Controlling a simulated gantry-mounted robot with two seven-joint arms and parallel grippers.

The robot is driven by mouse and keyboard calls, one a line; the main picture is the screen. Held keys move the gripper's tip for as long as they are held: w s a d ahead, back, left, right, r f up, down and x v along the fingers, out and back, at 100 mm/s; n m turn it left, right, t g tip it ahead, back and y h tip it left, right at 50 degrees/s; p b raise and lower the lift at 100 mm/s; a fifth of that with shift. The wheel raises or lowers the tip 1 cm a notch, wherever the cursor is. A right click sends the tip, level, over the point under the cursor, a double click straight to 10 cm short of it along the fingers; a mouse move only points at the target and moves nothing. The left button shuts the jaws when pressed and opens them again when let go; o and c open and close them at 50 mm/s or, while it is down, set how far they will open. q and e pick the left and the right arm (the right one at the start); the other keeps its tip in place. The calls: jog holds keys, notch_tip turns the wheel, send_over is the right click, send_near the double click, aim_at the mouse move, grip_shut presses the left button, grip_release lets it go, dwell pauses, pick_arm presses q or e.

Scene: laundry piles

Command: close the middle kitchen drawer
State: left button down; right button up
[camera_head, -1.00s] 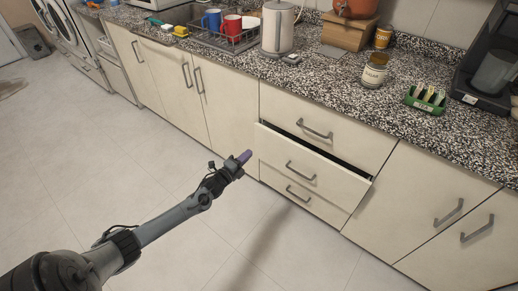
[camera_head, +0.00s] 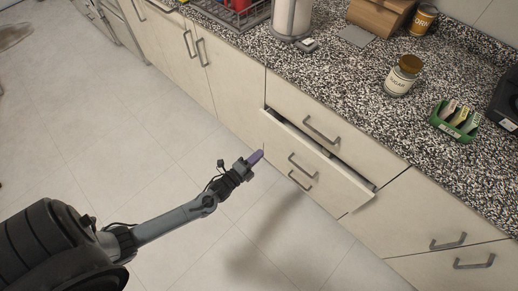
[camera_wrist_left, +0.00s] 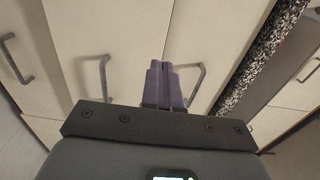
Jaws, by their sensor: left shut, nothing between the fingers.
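The middle kitchen drawer (camera_head: 312,162) is partly pulled out, with a dark gap along its top edge. It has a grey bar handle (camera_head: 303,165). My left gripper (camera_head: 256,157) is shut and empty, its purple fingertips just left of the drawer front's left end. I cannot tell whether they touch it. In the left wrist view the shut fingers (camera_wrist_left: 165,85) point toward cream cabinet fronts with grey handles. My right gripper is out of view.
A speckled counter (camera_head: 345,90) above holds a sugar jar (camera_head: 404,75), a green packet holder (camera_head: 455,121) and a can (camera_head: 421,20). The tiled floor (camera_head: 130,130) in front is clear.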

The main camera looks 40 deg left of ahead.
pick_arm(q)
jog(key=b, duration=0.2)
send_near(284, 131)
jog(key=w+b, duration=0.2)
jog(key=w, duration=0.4)
jog(key=shift+w+d, duration=0.1)
jog(key=shift+w, duration=0.3)
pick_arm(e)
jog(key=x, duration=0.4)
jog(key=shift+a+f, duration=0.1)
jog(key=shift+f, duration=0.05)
